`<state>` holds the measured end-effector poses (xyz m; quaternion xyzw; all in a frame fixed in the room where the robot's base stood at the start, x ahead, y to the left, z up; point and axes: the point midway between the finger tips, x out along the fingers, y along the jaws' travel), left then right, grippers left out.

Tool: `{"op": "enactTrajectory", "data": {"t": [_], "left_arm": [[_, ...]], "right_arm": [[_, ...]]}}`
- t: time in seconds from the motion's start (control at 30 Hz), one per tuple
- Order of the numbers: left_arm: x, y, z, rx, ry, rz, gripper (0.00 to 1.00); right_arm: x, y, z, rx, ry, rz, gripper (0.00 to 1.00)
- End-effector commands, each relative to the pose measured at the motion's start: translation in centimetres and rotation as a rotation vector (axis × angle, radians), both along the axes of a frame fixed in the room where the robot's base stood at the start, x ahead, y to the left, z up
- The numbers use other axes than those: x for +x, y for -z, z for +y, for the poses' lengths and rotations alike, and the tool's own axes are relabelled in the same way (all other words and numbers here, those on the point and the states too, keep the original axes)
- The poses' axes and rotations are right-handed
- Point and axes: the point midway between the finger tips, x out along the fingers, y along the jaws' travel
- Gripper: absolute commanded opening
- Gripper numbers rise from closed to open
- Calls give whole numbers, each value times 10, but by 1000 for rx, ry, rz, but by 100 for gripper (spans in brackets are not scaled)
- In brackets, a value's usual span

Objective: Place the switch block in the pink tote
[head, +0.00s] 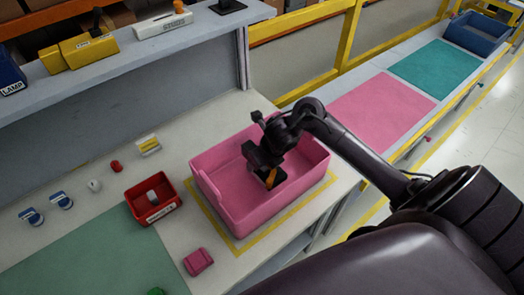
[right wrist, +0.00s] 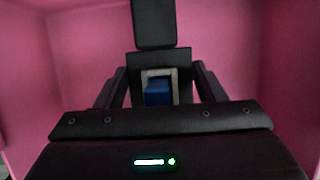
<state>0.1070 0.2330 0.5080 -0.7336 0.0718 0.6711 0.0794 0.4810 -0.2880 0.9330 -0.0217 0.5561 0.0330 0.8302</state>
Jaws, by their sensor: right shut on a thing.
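The pink tote (head: 213,198) stands on the workbench inside a yellow outline. My right gripper (head: 268,178) reaches down into it from the right. In the right wrist view, the gripper (right wrist: 158,95) is shut on a small blue piece with a light grey frame, which I take as the switch block (right wrist: 158,94). Pink tote walls (right wrist: 60,60) surround it there. In the head view the held piece is mostly hidden by the gripper; an orange patch shows at the fingers. I cannot tell whether the piece touches the tote floor. My left gripper is not in view.
A red bin (head: 134,208) with a light piece inside stands left of the tote. A pink part (head: 198,261) lies in front. Two blue-and-white parts (head: 31,216) and other small pieces lie farther left. A raised shelf (head: 110,60) runs behind.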

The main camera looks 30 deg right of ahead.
Motion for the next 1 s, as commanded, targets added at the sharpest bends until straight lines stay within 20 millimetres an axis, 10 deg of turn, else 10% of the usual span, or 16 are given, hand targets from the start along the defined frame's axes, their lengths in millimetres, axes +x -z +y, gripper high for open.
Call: {"op": "enactTrajectory", "data": {"t": [0.3, 0.73, 0.77, 1.0], "left_arm": [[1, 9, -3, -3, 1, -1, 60], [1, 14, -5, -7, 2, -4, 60], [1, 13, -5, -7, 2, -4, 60], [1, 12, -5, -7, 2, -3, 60]], "right_arm": [[0, 41, 0, 2, 2, 0, 35], [1, 48, 0, -1, 0, -3, 35], [0, 47, 0, 0, 1, -1, 66], [0, 46, 0, 0, 1, -1, 85]]}}
